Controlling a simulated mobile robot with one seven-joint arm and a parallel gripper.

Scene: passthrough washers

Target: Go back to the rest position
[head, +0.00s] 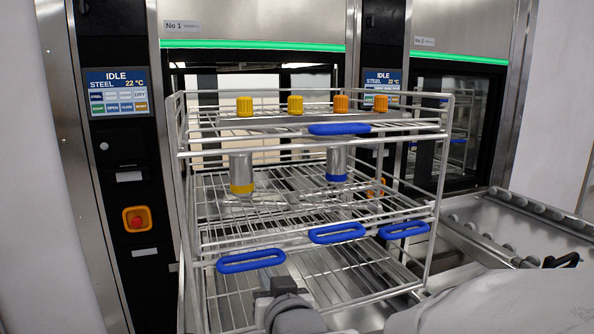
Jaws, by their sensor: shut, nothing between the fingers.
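My gripper (280,286) shows at the bottom centre, seen from behind as a grey and dark wrist end. It is shut and holds nothing; its fingertips are hard to make out. It is in front of the lower part of a wire rack (310,232), just below and right of a blue handle (251,261). I cannot tell whether it touches the rack.
The multi-tier rack carries several yellow- and orange-capped items on top, and a yellow-ended can (241,173) and a blue-ended can (337,164) below. Behind stands washer No 1 (255,28), its screen reading IDLE. A metal roller surface (520,235) lies right.

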